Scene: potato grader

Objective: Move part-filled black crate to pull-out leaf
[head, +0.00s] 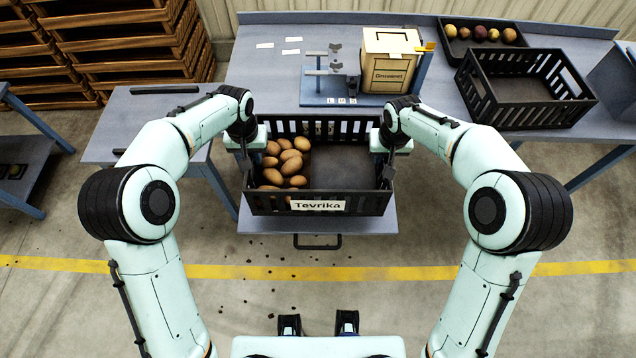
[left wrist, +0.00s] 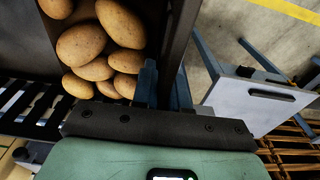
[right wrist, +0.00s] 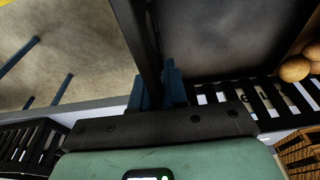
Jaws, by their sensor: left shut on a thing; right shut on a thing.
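The black slatted crate (head: 262,205), labelled "Tevrika", holds several brown potatoes (head: 285,165) heaped in its left half; the right half is bare. My left gripper (head: 246,160) is shut on its left wall, also seen in the left wrist view (left wrist: 165,88). My right gripper (head: 386,165) is shut on its right wall, also seen in the right wrist view (right wrist: 158,88). The crate looks level over the grey pull-out leaf (head: 383,224), whose dark handle (head: 318,243) shows in front. I cannot tell whether the crate touches the leaf.
On the bench (head: 270,75) behind stand a wooden box (head: 388,75) on a blue stand, an empty black crate (head: 490,105) and a tray of mixed potatoes (head: 452,44). A grey side table (head: 140,125) is left, with wooden crates (head: 120,45) behind. Crumbs lie on the floor.

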